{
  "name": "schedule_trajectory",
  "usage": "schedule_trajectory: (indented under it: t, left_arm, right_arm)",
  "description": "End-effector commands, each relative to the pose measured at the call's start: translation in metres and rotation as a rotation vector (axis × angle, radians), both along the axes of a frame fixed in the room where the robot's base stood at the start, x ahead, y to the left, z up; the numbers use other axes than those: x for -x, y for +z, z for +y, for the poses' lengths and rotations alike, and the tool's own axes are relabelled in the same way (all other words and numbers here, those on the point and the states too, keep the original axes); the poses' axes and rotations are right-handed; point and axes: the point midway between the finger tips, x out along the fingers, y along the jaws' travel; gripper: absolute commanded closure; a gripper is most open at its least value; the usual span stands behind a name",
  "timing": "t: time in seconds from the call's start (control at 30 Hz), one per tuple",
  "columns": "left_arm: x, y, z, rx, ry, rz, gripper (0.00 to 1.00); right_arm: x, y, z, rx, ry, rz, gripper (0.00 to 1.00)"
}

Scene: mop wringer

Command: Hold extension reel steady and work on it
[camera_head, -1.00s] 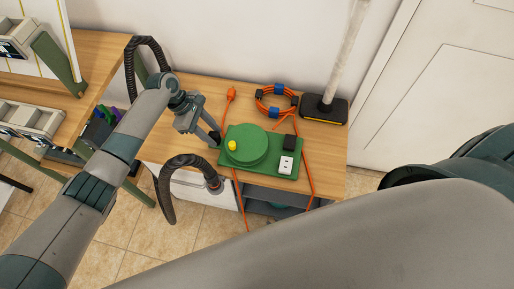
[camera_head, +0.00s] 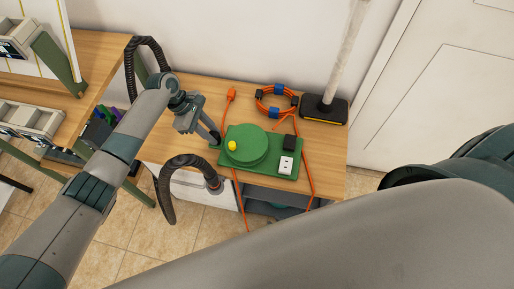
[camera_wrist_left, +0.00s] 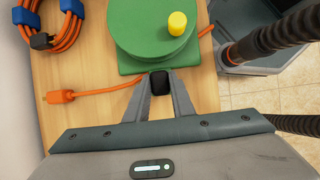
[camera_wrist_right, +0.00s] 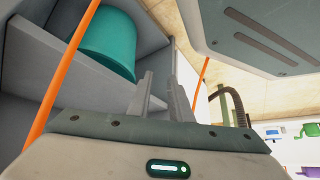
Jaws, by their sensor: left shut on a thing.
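The extension reel (camera_head: 262,172) is a green base with a round green drum (camera_head: 250,145), lying on the wooden bench top. A yellow knob (camera_head: 232,146) stands on the drum; it also shows in the left wrist view (camera_wrist_left: 177,23). A white socket (camera_head: 286,165) and a black block (camera_head: 290,143) sit on the right of the base. My left gripper (camera_wrist_left: 159,82) is shut on a small black piece at the base's edge, beside the drum. My right gripper (camera_wrist_right: 160,82) is open and empty near an orange cord; it is hidden in the head view.
A coiled orange cord (camera_head: 277,101) with blue ties and an orange plug (camera_head: 231,94) lie behind the reel. A black-footed pole (camera_head: 325,109) stands at the back right. Orange cord hangs over the front edge. The right wrist view shows a teal container (camera_wrist_right: 108,45) on a grey shelf.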

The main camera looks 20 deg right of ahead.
Motion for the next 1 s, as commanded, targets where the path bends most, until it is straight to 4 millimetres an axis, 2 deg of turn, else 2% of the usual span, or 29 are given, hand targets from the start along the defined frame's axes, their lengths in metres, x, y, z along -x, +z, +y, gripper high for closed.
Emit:
schedule_trajectory:
  t: [0.8,0.87,1.0]
  left_arm:
    - [-0.0002,-0.0024,0.0003,0.0,0.0,-0.001,1.0]
    - [-0.0001,-0.0025,0.0003,-0.001,0.0,-0.001,1.0]
    - [0.0,-0.003,0.0005,-0.001,0.0,-0.001,1.0]
  right_arm:
    - [-0.0012,0.0023,0.0037,-0.005,-0.001,-0.002,0.81]
    - [-0.001,0.0028,0.0057,-0.007,0.0,-0.003,0.69]
    - [-0.0055,0.0043,0.0087,-0.013,0.001,0.0,0.69]
